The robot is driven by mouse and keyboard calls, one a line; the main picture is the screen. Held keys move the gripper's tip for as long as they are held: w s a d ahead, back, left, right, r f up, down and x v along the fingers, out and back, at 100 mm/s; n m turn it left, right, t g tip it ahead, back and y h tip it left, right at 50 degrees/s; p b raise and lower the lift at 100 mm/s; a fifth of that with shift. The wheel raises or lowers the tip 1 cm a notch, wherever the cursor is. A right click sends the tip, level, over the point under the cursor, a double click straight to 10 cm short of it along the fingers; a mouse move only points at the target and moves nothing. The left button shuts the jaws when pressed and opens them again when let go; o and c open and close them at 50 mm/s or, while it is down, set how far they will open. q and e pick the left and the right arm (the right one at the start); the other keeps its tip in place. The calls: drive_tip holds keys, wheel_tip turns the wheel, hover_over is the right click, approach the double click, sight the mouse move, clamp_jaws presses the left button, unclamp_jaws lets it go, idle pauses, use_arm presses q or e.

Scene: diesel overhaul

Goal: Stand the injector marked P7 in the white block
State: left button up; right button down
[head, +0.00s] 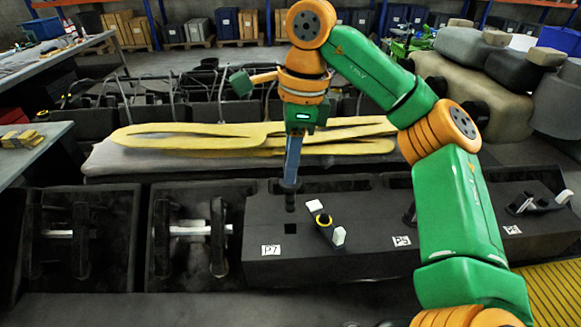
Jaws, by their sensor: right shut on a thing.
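My right gripper (291,172) points straight down, shut on a dark, slim upright piece (290,200), likely the injector. No marking on it can be read. Its lower end is just above and behind a small square hole (291,228) in a long dark grey block (350,262). A white label reading P7 (271,250) is on the block's front face below that hole. The block looks dark, and I see no white block. The fingers' grip is small and partly hidden. My left gripper is not in view.
More labels (401,241) and another clamp piece (540,203) are farther right. Dark bays with metal shafts (190,231) are at left. Yellow straps (260,135) lie behind.

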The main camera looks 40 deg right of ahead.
drive_tip(key=shift+r, duration=4.2)
drive_tip(key=shift+f, duration=0.1)
